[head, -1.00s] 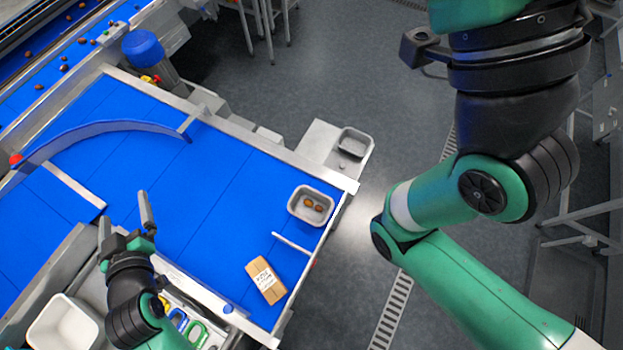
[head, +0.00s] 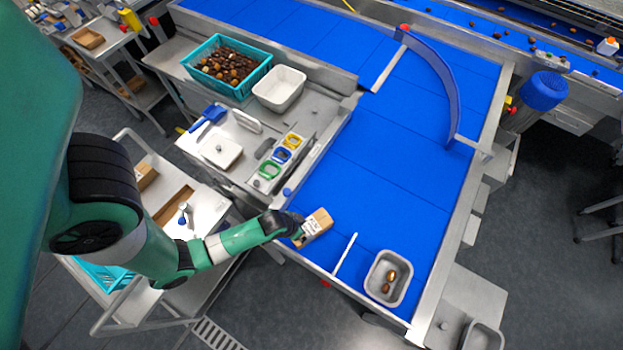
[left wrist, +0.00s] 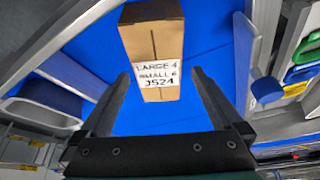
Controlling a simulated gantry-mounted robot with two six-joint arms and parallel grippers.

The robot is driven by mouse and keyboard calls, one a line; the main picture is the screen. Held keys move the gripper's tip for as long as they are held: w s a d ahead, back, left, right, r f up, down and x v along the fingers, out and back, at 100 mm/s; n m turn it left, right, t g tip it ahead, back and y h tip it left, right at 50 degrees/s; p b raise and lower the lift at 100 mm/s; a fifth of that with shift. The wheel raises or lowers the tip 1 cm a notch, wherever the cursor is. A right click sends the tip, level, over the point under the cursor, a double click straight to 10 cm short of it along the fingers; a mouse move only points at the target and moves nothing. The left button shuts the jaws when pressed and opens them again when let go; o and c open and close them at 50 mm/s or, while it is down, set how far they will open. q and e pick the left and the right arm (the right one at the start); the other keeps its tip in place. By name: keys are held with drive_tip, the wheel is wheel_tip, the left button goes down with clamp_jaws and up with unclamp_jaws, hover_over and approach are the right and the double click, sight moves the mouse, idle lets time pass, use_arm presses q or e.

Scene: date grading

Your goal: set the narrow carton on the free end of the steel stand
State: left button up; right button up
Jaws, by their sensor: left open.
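The narrow carton (head: 318,224), brown with a white printed label, lies on the blue belt near its front corner, beside a white divider bar. My left gripper (head: 294,228) is at the carton's left end in the head view. In the left wrist view the carton (left wrist: 155,45) lies ahead, its labelled end facing me, and the open fingers (left wrist: 160,78) stand either side of that end with gaps. The steel stand (head: 468,288) is at the lower right, beyond the belt's end. A grey tray (head: 470,343) sits on its lower end; the other end looks bare. My right gripper is not in view.
A grey tray with dates (head: 373,291) sits on the belt between the divider bar (head: 344,255) and the belt's end. A curved blue guide (head: 440,75) stands farther back. A teal crate of dates (head: 204,78) and a white bin (head: 268,98) stand at upper left.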

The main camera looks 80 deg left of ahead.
sight(308, 228)
use_arm(q)
drive_tip(key=shift+b+x, duration=0.35)
drive_tip(key=shift+x, duration=0.75)
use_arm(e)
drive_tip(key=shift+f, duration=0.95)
use_arm(q)
drive_tip(key=b+x, duration=0.1)
drive_tip(key=x, duration=0.1)
drive_tip(key=b+x, duration=0.1)
drive_tip(key=x, duration=0.1)
drive_tip(key=shift+w+d, duration=0.1)
drive_tip(key=shift+d, duration=0.15)
drive_tip(key=shift+w+a+f, duration=0.1)
drive_tip(key=shift+w+f, duration=0.15)
drive_tip(key=shift+f, duration=0.1)
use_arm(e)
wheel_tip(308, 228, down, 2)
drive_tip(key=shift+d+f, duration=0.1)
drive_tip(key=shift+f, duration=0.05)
use_arm(q)
drive_tip(key=shift+c, duration=0.2)
